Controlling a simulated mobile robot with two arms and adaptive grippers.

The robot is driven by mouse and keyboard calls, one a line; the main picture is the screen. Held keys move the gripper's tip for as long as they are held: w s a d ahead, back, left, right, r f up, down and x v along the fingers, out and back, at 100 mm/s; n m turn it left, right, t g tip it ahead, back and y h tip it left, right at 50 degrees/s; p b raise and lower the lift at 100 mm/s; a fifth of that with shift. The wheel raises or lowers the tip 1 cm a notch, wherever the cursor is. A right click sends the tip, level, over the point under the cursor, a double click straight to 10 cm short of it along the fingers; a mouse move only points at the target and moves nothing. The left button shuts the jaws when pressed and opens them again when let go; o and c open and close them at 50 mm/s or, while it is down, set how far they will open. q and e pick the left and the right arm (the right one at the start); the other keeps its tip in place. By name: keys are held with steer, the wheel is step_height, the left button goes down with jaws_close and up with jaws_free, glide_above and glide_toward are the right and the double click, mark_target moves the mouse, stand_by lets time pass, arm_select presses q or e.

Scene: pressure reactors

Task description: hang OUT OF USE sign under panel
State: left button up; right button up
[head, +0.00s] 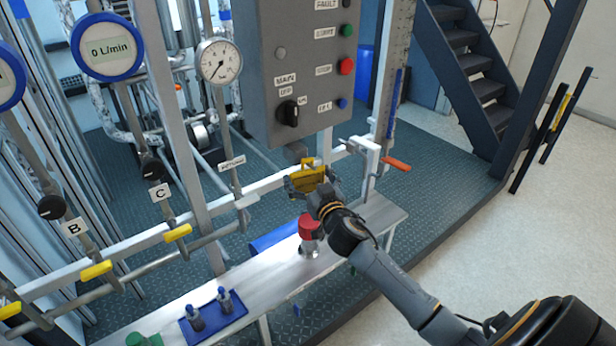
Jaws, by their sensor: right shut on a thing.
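The grey control panel (300,62) stands upright at top centre, with buttons and a black rotary switch. A yellow sign (309,179) is just below the panel's lower edge, in front of the white rail. My right gripper (304,185) is shut on the sign, its arm coming in from the lower right. I cannot tell whether the sign touches a hook. My left gripper is out of view.
A metal bench (270,275) below holds a red-topped fitting (310,228) and a blue tray (213,318). Pipes and gauges fill the left; open floor lies at right.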

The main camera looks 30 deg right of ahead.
steer(key=o, duration=0.8)
steer(key=shift+s, duration=0.1)
steer(key=s+a, duration=0.2)
steer(key=s, duration=0.9)
steer(key=shift+s+a, duration=0.15)
steer(key=shift+s, duration=0.2)
